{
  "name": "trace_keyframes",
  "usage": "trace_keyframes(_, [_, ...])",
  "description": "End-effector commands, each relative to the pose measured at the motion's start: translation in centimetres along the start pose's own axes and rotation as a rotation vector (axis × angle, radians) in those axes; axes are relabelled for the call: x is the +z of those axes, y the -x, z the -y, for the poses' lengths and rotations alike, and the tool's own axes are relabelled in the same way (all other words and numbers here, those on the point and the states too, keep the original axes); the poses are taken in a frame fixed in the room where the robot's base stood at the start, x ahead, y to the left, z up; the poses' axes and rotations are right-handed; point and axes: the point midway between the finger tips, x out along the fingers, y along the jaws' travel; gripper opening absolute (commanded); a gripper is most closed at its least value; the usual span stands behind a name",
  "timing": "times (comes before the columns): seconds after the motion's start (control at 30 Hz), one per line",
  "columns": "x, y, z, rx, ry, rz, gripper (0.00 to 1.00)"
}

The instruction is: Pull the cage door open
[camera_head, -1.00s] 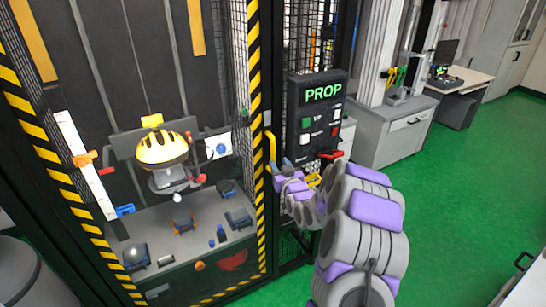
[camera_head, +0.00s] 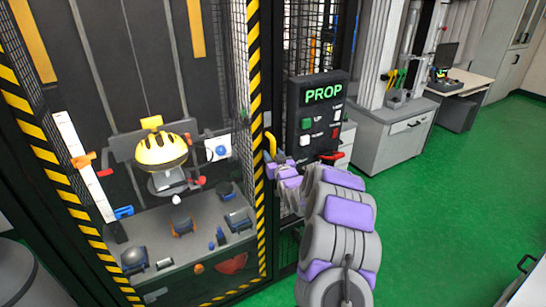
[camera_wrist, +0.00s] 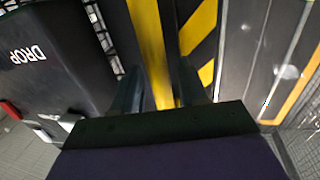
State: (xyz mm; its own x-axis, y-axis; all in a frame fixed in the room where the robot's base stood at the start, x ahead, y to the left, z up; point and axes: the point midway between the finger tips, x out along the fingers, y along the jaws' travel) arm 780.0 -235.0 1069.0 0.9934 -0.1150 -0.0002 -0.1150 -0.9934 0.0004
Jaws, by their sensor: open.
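The cage door (camera_head: 258,90) has a mesh panel and a yellow-and-black striped edge. It looks shut. Its yellow handle (camera_head: 271,144) stands upright beside the right-hand stripe. My gripper (camera_head: 270,170) is at the lower part of the handle, and my arm partly hides that spot. In the wrist view my gripper (camera_wrist: 160,95) is open, with one dark finger on each side of the yellow handle (camera_wrist: 150,40). The fingers look apart from the bar, though contact is hard to tell.
A control box (camera_head: 320,115) reading PROP stands just right of the handle, close to my arm. Inside the cage, a yellow helmet (camera_head: 162,148) sits above a grey base with several small items. Green floor (camera_head: 440,200) is clear at right. A grey cabinet (camera_head: 390,135) stands behind.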

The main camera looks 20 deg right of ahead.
Motion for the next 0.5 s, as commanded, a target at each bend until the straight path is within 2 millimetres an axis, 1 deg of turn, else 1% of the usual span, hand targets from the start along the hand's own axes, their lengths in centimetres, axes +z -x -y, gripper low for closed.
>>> trace_keyframes(0.03, [0.01,0.01,-0.01,0.0,0.0,0.0,0.42])
trace_keyframes(0.4, [0.03,0.02,-0.04,0.001,0.0,0.001,0.07])
trace_keyframes(0.47, [0.04,0.03,-0.04,0.001,0.0,0.001,0.01])
trace_keyframes(0.5, [0.04,0.03,-0.05,0.001,0.0,0.001,0.0])
